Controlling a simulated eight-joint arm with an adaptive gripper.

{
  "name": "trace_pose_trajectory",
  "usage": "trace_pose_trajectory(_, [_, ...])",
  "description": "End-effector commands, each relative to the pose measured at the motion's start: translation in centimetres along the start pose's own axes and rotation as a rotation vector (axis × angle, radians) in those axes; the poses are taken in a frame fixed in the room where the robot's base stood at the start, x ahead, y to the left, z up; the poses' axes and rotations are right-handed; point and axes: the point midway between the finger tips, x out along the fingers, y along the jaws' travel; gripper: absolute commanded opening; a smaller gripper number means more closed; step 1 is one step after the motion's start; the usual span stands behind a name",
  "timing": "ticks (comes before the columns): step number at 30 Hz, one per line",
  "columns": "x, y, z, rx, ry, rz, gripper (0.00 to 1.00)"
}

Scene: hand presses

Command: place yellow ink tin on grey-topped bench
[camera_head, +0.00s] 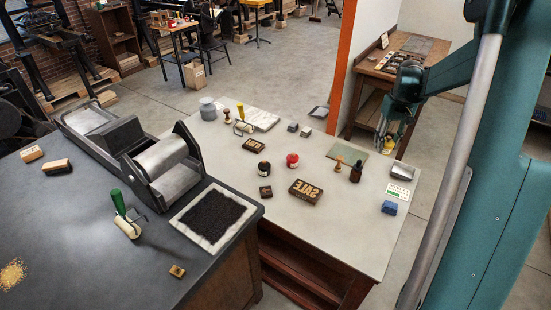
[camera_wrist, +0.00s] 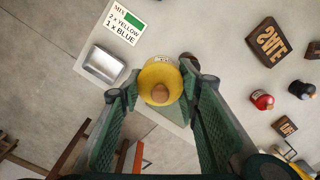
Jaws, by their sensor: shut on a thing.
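The yellow ink tin (camera_wrist: 150,74), round with a brown knob on top, is between my gripper's two green fingers (camera_wrist: 160,88) in the wrist view. My gripper is shut on it. In the head view my gripper (camera_head: 391,132) is near the bench's far right edge, and a bit of the yellow tin (camera_head: 388,146) shows below the fingers. The tin looks to be in the air; its underside is hidden. The grey-topped bench (camera_head: 233,177) fills the middle of the head view, with its light grey top also in the wrist view (camera_wrist: 215,30).
A dark bench (camera_head: 80,230) with a press adjoins at left.

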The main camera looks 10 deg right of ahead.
Motion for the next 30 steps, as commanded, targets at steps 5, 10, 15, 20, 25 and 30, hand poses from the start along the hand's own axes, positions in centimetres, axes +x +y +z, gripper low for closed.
trace_pose_trajectory(5, [4.4, 0.0, -0.1, -0.001, 0.000, 0.000, 0.16])
trace_pose_trajectory(10, [7.4, 0.0, -0.1, -0.001, 0.000, 0.000, 0.16])
trace_pose_trajectory(15, [8.7, 0.0, -0.1, -0.001, 0.000, 0.000, 0.16])
trace_pose_trajectory(20, [9.0, 0.0, -0.1, -0.001, 0.000, 0.000, 0.16])
trace_pose_trajectory(25, [8.9, 0.0, 0.0, -0.001, 0.000, 0.000, 0.16])
trace_pose_trajectory(30, [8.9, 0.0, 0.0, -0.001, 0.000, 0.000, 0.16])
